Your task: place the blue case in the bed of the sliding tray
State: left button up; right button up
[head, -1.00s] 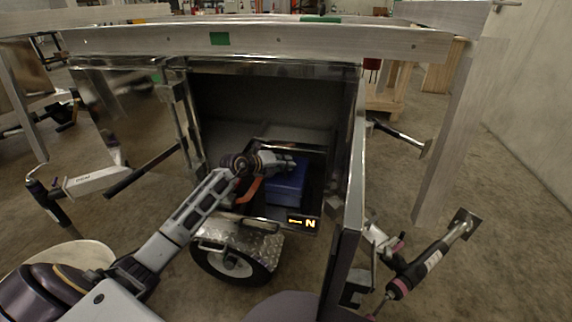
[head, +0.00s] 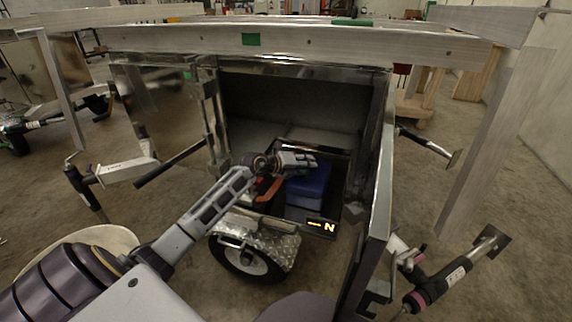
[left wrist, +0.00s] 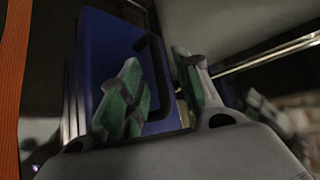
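The blue case (head: 311,187) is inside the open trailer compartment, near its right side, and it also shows in the left wrist view (left wrist: 97,55). Its dark handle (left wrist: 163,75) stands out on the top. My left gripper (head: 308,162) is over the case. In the left wrist view its two green-padded fingers (left wrist: 160,92) are apart, one on each side of a bar of the handle. I see no clear contact. A dark frame around the case, with a lit "N" label (head: 322,227) at its front, looks like the sliding tray. I cannot tell whether the case rests in its bed. My right gripper is not in view.
The open door (head: 380,190) stands close to the right of the case. An orange strip (head: 268,192) is left of it. A wheel under a metal fender (head: 262,240) is below my left forearm. A long aluminium beam (head: 300,44) crosses above the opening.

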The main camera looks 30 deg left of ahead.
aim_at(291, 181)
pick_arm(q)
jog(key=shift+p+v, duration=0.45)
jog(key=shift+v, duration=1.1)
jog(key=shift+s+a+r, duration=0.25)
jog(key=shift+s+r, duration=0.1)
jog(key=shift+s, duration=0.2)
jog(key=shift+p+v, duration=0.6)
jog(key=shift+v, duration=0.65)
jog(key=shift+p+v, duration=0.45)
jog(key=shift+v, duration=1.35)
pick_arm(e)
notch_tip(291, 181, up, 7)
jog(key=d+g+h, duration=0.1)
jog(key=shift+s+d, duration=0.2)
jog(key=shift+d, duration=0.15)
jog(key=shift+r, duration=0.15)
pick_arm(q)
jog(key=shift+d, duration=0.1)
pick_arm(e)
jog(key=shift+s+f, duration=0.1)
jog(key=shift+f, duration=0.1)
